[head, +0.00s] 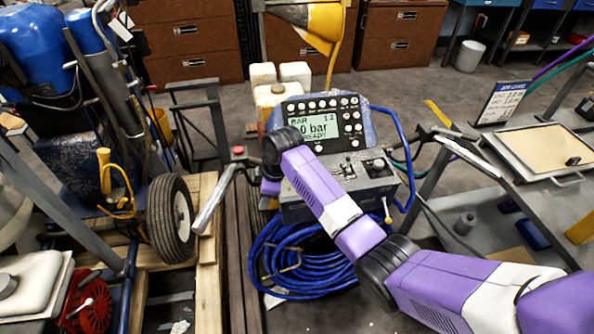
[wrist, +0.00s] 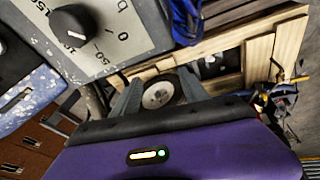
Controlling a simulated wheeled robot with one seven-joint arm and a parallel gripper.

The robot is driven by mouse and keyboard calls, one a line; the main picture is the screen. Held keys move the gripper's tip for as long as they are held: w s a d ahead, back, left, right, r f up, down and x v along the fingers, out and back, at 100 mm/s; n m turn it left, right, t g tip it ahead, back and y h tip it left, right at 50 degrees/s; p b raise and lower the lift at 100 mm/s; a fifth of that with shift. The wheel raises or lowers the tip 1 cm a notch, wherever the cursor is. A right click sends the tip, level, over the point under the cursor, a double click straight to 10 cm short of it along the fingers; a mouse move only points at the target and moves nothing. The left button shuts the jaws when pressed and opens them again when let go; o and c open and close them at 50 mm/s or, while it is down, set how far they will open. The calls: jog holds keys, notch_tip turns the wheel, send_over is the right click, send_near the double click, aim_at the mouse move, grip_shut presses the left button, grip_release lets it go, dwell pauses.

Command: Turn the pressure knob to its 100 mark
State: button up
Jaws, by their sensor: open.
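The striper's console (head: 335,195) shows in the head view, with a lit display (head: 320,130) reading 0 bar and READY. A dark knob (head: 378,165) sits at the right of its lower panel. In the wrist view a dark round knob (wrist: 72,24) with a white pointer line stands on a grey dial plate at the upper left, its scale partly cut off; marks like 15 and 0 show. I cannot tell for sure that it is the pressure knob. My gripper (wrist: 160,88) is open and empty, apart from the knob. In the head view my arm hides part of the console's left side.
A coiled blue hose (head: 300,262) lies below the console. A wheel (head: 170,220) and wooden pallet (head: 207,270) are at the left. A metal handlebar (head: 213,200) juts out beside the console. A cart with a tray (head: 545,145) stands at the right.

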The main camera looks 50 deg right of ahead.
jog(key=shift+n+g, duration=0.4)
jog(key=shift+g, duration=0.3)
jog(key=d+r, duration=0.3)
jog(key=d, duration=0.1)
jog(key=d+r, duration=0.2)
jog(key=shift+w+d+r, duration=0.15)
jog(key=shift+w+r, duration=0.2)
jog(key=s+d+r, duration=0.1)
jog(key=d+r+n+g, duration=0.1)
jog(key=r, duration=0.1)
jog(key=s+d+r+g, duration=0.1)
jog(key=d, duration=0.1)
jog(key=shift+s+d+r, duration=0.1)
jog(key=shift+s+r, duration=0.2)
jog(key=shift+s+d+r+n+g, duration=0.2)
jog(key=shift+s+n+g, duration=0.05)
jog(key=shift+n+g, duration=0.05)
jog(key=shift+s+f+p, duration=0.1)
jog(key=shift+f+p, duration=0.2)
jog(key=shift+f, duration=3.5)
jog(key=shift+a, duration=0.1)
grip_shut()
